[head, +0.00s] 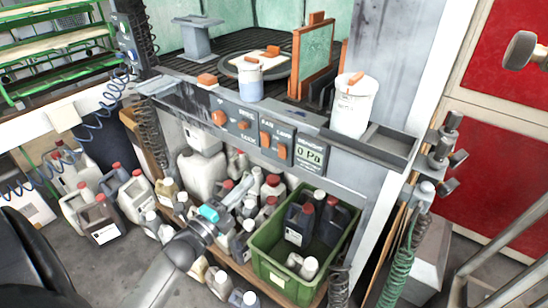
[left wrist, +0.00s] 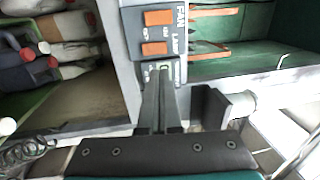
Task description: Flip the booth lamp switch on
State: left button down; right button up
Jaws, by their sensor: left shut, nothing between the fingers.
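The booth lamp switch is an orange rocker (head: 282,151) under the LAMP label on the grey control panel (head: 243,130), just left of the 0 Pa display. It also shows in the left wrist view (left wrist: 155,48), below the similar fan switch (left wrist: 158,18). I cannot tell which way the lamp rocker is tipped. My left gripper (head: 247,183) is shut and empty, in front of the booth below the panel in the head view. In the left wrist view its fingertips (left wrist: 163,70) overlap the display, just below the lamp switch. Contact cannot be told. My right gripper is out of view.
A green crate (head: 267,235) with bottles and several canisters stand below the panel. A green coiled hose (head: 399,262) hangs at the right.

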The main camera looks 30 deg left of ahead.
pick_arm(q)
jog(key=b, duration=0.2)
send_near(281, 150)
jog(key=w, duration=0.2)
jog(key=w+r, duration=0.1)
jog(key=w, duration=0.2)
jog(key=shift+w+d, duration=0.15)
jog(key=shift+d, duration=0.05)
jog(key=shift+w+r, duration=0.1)
jog(key=shift+w, duration=0.6)
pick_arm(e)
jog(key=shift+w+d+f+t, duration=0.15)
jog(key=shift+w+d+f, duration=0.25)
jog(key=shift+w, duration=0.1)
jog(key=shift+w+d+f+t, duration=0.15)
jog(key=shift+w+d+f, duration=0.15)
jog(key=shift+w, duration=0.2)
